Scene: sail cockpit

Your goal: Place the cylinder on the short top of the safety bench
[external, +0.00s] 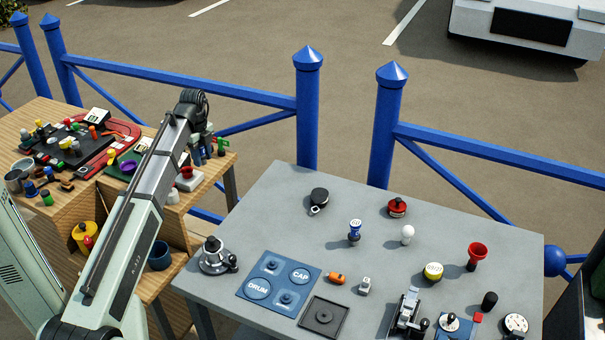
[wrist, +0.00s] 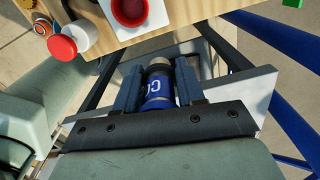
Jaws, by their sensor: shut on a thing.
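My gripper (wrist: 157,78) is shut on a blue cylinder (wrist: 160,103) with white lettering and a paler, metallic-looking far end. In the external view my gripper (external: 206,153) is at the right edge of the wooden bench (external: 213,160), and the cylinder cannot be made out clearly between the fingers. In the wrist view the bench top (wrist: 185,12) lies just beyond the cylinder. The bench has a long rear section and a front part with a gap and lower shelf. I cannot tell which part is the short top.
On the bench near my gripper are a red cup (wrist: 130,10) on a white base and a white cylinder with a red cap (wrist: 63,46). Many small items crowd its rear top. A grey table (external: 265,210) with scattered items stands right. Blue railings (external: 308,110) run behind.

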